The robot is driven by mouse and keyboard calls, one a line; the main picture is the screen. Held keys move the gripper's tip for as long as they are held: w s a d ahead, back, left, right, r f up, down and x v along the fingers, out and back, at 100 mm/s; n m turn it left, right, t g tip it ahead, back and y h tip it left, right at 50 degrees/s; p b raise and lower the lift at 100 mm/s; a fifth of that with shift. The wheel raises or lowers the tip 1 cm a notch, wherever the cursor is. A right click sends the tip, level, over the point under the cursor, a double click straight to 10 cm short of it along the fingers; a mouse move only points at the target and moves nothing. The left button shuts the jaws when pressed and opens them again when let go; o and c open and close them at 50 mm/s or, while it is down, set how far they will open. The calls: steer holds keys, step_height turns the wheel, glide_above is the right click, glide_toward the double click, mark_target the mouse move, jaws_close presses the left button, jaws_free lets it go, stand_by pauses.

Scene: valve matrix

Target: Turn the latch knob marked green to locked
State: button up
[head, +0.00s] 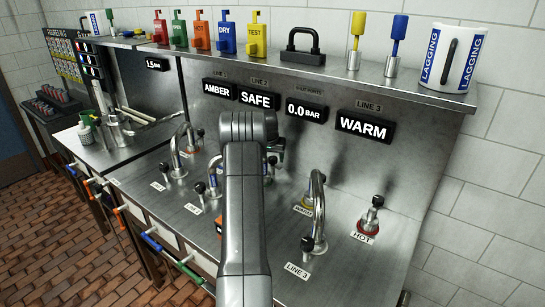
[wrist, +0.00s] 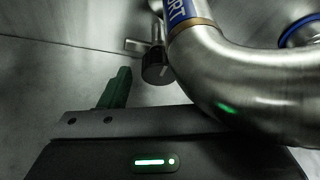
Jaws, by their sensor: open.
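In the wrist view a black round knob (wrist: 157,66) with a pale pointer line sits beside a small metal bar, above and between my gripper and a thick steel pipe. I see no green mark on it, so I cannot tell whether it is the latch knob or how it is set. My gripper (wrist: 116,88) is open and empty; one dark green finger shows left of the knob, apart from it in the picture. The other finger is hidden, seemingly behind the pipe.
The bent steel pipe (wrist: 225,70) with a blue label crowds the gripper's right. In the head view a hooked pipe (head: 319,210) and a red-ringed HOT knob (head: 370,215) stand right of my arm.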

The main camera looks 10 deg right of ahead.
steer(key=c, duration=1)
steer(key=shift+f+m+b, duration=0.1)
steer(key=shift+m+b, duration=0.3)
steer(key=shift+m, duration=0.2)
steer(key=shift+m+g+h, duration=0.3)
steer(key=shift+m+h, duration=0.2)
steer(key=shift+m, duration=0.4)
steer(key=o, duration=1)
steer(key=shift+a+r+b, duration=0.1)
steer(key=shift+r+b, duration=0.15)
steer(key=shift+b, duration=0.05)
steer(key=b+v, duration=0.2)
steer(key=v, duration=1.1)
steer(key=shift+s+r, duration=0.15)
steer(key=shift+r, duration=0.05)
